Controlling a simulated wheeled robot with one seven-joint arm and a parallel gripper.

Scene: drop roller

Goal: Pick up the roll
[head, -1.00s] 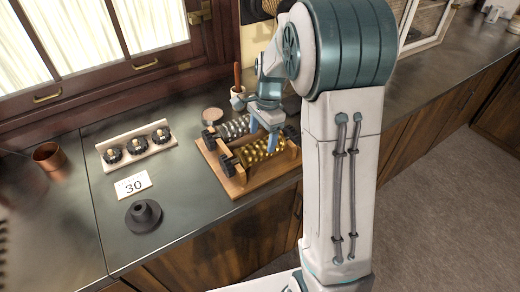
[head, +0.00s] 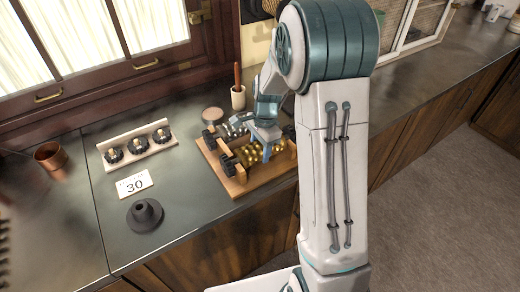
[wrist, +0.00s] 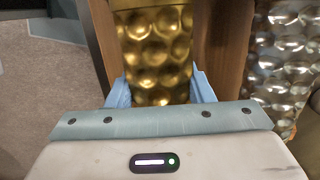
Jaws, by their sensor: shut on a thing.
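The gold dimpled roll (head: 252,160) lies in the front of the wooden rack (head: 236,188). It also fills the upper middle of the wrist view (wrist: 157,40). My gripper (head: 266,150) is down over the roll from above. In the wrist view my gripper (wrist: 160,88) has one blue finger on each side of the roll, shut on it. The head view shows no clear gap between the roll and the rack. A silver dimpled roll (wrist: 283,65) lies beside it, partly hidden by my arm in the head view.
A card marked 30 (head: 134,185), a dark flanged cone (head: 145,214), and a rack of black knobs (head: 137,148) stand to the left. A copper cup (head: 50,156) is farther left. A white cup (head: 238,97) stands behind the rack. The counter between the card and rack is clear.

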